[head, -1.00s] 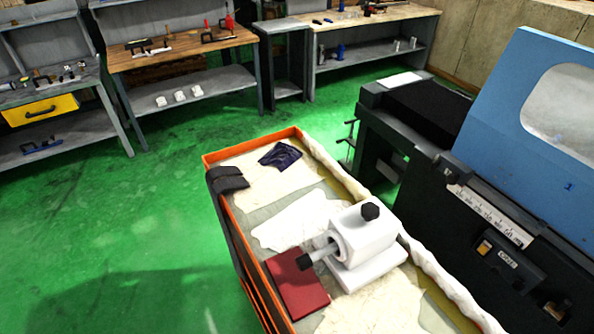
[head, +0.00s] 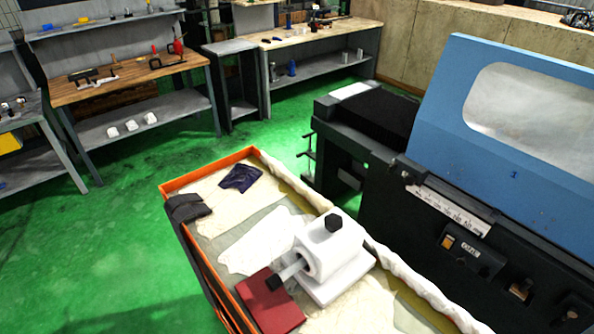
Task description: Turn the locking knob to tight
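A white device (head: 330,250) with a flat base stands on the orange-rimmed cart in the lower middle of the head view. A black knob (head: 333,223) sits on its top. A grey shaft with a black end (head: 275,282) sticks out of its left front, over a dark red block. Which of these is the locking knob is not marked, and I cannot tell how tight either is. Neither of my grippers shows in the head view.
The orange cart (head: 170,186) holds cloths, a dark blue rag (head: 241,178) and the red block (head: 271,303). A blue and black grinding machine (head: 440,120) stands close on the right. Workbenches (head: 130,80) line the back. Green floor (head: 90,240) is clear on the left.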

